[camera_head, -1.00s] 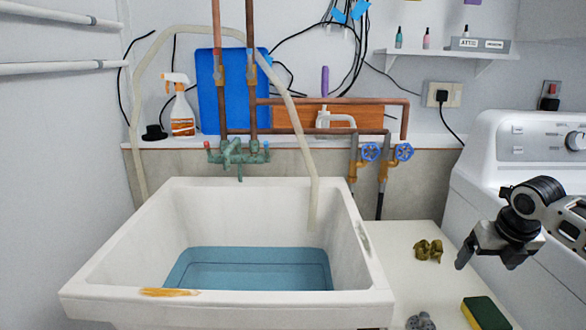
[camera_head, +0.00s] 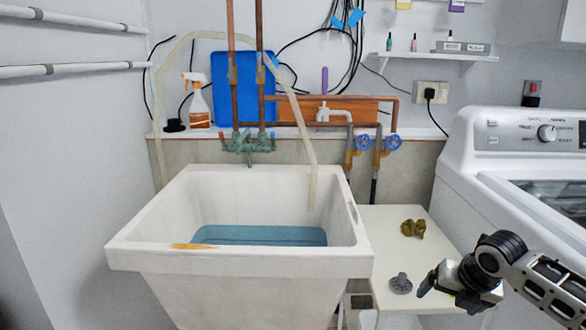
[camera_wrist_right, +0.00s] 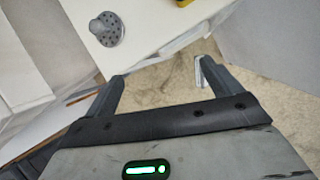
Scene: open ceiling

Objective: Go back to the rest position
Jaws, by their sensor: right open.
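My right gripper (camera_head: 432,287) is at the lower right in the head view, in front of the washing machine and beside the front of the white side table. In the right wrist view its two fingers (camera_wrist_right: 155,82) are spread apart with nothing between them. The side table's edge and the floor lie beyond them. My left gripper is in neither view.
A white sink (camera_head: 240,265) with blue water (camera_head: 265,235) stands left of centre. A washing machine (camera_head: 470,150) stands right.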

